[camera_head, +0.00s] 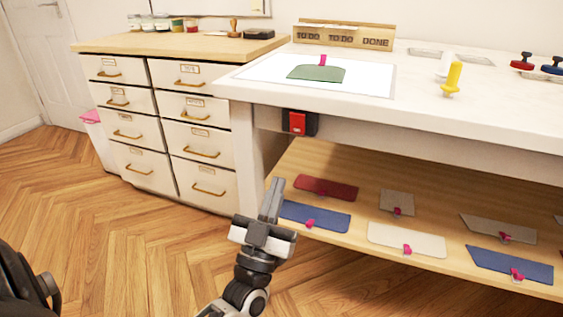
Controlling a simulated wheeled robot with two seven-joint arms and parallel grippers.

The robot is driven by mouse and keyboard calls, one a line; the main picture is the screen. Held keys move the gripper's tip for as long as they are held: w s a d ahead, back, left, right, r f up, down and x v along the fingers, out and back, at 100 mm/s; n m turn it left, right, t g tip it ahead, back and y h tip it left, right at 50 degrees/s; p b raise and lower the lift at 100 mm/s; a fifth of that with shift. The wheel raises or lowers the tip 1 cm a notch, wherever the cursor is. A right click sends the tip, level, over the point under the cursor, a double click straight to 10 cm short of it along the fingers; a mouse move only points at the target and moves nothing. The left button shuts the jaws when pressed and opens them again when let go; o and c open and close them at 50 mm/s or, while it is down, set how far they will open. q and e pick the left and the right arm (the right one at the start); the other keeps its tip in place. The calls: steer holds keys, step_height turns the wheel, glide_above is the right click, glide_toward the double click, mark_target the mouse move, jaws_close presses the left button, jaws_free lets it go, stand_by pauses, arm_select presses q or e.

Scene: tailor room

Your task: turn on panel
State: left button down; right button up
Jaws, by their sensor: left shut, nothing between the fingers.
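The panel (299,123) is a small black box with a red switch on its face. It is fixed under the front edge of the white table (400,118), near the table's left leg. My left gripper (273,187) points upward in front of the lower shelf. It is shut and empty. Its fingertips are below the panel in the picture, and a clear gap shows between them. My right gripper is not in view.
A drawer cabinet (151,133) stands left of the table. The wooden lower shelf (360,170) holds several cloth pieces with pink clips. A green piece (317,74) lies on the table, with a yellow-handled tool (453,77) to its right. The wood floor (100,230) at left is clear.

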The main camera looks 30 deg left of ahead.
arm_select(q)
steer(key=shift+w+f+v, duration=0.1)
steer(key=shift+f+v, duration=0.05)
steer(key=shift+v, duration=0.8)
steer(key=shift+w+f+v, duration=0.1)
steer(key=shift+w+v, duration=0.05)
steer(key=shift+v, duration=0.8)
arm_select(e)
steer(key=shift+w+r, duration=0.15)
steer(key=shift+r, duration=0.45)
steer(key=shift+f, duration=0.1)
